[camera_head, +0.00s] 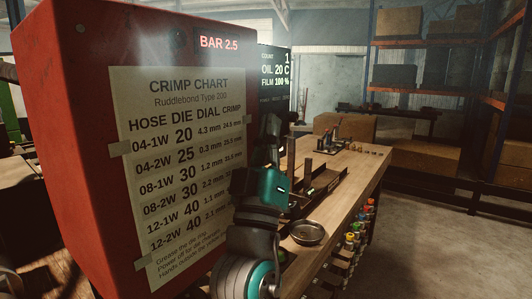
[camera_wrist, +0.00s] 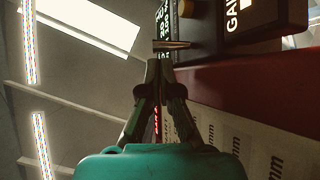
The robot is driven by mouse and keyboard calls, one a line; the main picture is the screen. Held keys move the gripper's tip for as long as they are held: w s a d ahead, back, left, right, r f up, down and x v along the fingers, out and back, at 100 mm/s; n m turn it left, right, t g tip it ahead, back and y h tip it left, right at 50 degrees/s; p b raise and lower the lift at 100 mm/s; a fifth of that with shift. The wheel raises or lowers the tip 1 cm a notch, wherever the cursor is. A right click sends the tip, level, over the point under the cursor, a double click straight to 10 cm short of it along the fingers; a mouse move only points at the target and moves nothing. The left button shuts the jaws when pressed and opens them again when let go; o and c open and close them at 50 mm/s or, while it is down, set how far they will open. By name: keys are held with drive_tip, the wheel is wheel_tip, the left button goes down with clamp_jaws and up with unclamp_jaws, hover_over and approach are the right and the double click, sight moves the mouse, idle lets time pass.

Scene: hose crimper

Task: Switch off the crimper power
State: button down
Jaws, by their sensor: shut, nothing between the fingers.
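The crimper's red cabinet (camera_head: 85,130) fills the left of the head view, with a crimp chart on its side and a lit "BAR 2.5" readout. In the wrist view the cabinet's red edge (camera_wrist: 235,93) runs along the right, beside a black panel (camera_wrist: 245,30) with part of a "GAU" label. A small metallic lever (camera_wrist: 171,44) sticks out from this panel. My gripper (camera_wrist: 159,66) is shut and empty, its tips just short of the lever in the picture; I cannot tell whether they touch. In the head view the fingers are not clearly visible beside the cabinet.
A dark status screen (camera_head: 274,72) stands behind the cabinet. The wooden bench (camera_head: 350,165) holds a metal bowl (camera_head: 307,232) and a dark tray close to my arm. Shelves with boxes (camera_head: 398,22) stand at the back right. The floor right of the bench is clear.

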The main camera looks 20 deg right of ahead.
drive_tip(key=shift+x, duration=1)
drive_tip(key=shift+f, duration=0.6)
idle(0.3)
drive_tip(key=v, duration=1.2)
drive_tip(key=shift+f, duration=0.1)
idle(0.5)
